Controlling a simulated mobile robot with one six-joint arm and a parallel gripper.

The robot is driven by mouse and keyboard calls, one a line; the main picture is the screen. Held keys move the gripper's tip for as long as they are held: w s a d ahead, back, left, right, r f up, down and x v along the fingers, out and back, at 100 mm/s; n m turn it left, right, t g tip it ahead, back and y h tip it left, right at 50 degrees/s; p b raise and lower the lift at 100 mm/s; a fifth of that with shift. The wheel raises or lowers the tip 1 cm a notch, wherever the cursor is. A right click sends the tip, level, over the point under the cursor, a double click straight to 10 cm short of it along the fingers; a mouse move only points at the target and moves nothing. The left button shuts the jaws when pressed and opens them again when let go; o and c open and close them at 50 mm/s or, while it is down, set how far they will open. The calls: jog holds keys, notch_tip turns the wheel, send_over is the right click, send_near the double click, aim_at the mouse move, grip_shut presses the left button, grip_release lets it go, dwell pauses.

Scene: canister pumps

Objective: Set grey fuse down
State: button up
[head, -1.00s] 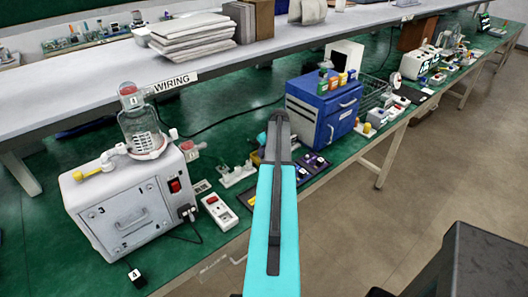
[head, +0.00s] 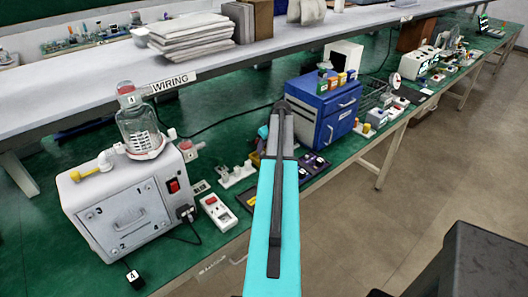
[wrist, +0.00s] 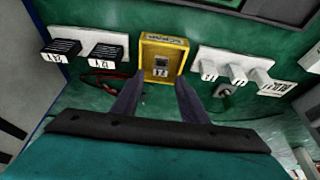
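In the wrist view, my gripper (wrist: 158,98) has its two dark fingers spread apart, with nothing visible held between them. A yellow box (wrist: 182,62) with a small dark and light face lies just beyond the fingertips. I cannot clearly pick out the grey fuse. A small greyish piece (wrist: 224,89) lies on the green bench right of the fingers, but I cannot tell if it is the fuse. In the head view, my arm covers most of the gripper and the spot beneath it.
In the wrist view, a white holder (wrist: 225,58) with pale plugs stands right of the yellow box, and black blocks (wrist: 103,51) stand left. In the head view, the blue cabinet (head: 308,112) stands right of my arm and the white pump (head: 125,205) left.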

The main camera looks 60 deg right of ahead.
jog(key=b+v, duration=0.2)
jog(key=v, duration=0.6)
dwell(0.7)
jog(key=shift+s, duration=0.1)
